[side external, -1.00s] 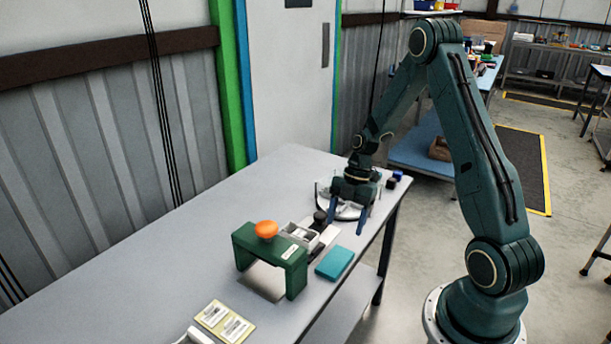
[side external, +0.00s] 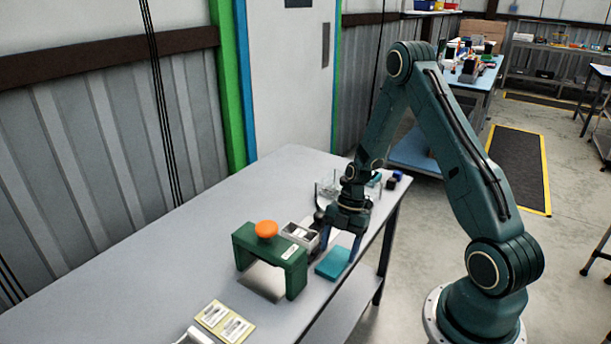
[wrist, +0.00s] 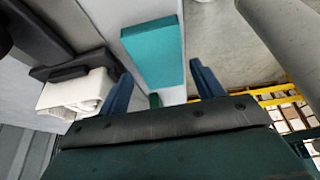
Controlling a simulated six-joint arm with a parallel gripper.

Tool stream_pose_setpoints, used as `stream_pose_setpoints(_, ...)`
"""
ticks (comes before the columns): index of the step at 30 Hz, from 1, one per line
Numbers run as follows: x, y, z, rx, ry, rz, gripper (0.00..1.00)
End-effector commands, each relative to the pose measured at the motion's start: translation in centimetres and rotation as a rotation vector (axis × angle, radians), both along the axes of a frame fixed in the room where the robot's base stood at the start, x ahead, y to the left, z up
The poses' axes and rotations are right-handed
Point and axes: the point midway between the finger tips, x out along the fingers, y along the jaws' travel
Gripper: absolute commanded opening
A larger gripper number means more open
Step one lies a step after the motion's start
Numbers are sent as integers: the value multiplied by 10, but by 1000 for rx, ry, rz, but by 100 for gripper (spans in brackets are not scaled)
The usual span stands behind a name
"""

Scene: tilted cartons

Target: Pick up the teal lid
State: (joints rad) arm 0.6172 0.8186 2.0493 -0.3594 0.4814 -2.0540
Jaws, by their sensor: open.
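The teal lid (side external: 333,263) is a flat rectangular block lying on the table near its right edge, beside the green stand. It also shows in the wrist view (wrist: 152,52), just beyond the fingertips and between their lines. My gripper (side external: 340,244) points down just behind the lid, its two blue fingers apart with nothing seen between them. In the wrist view my gripper (wrist: 160,75) has its fingers spread to either side. Contact with the lid cannot be told.
A green stand (side external: 243,243) with an orange knob (side external: 266,229) is left of the lid. A grey-white box (side external: 298,235) is behind the stand. Yellow labelled cards (side external: 222,320) lie in front. The table's left side is clear.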

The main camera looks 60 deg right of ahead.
Motion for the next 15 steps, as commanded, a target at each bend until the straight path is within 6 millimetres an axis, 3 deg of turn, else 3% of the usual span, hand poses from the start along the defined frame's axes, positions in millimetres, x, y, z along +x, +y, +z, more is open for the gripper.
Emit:
stream_pose_setpoints(6,-1,8,-18,1,1,0,66)
stream_pose_setpoints(15,0,9,-20,0,0,0,66)
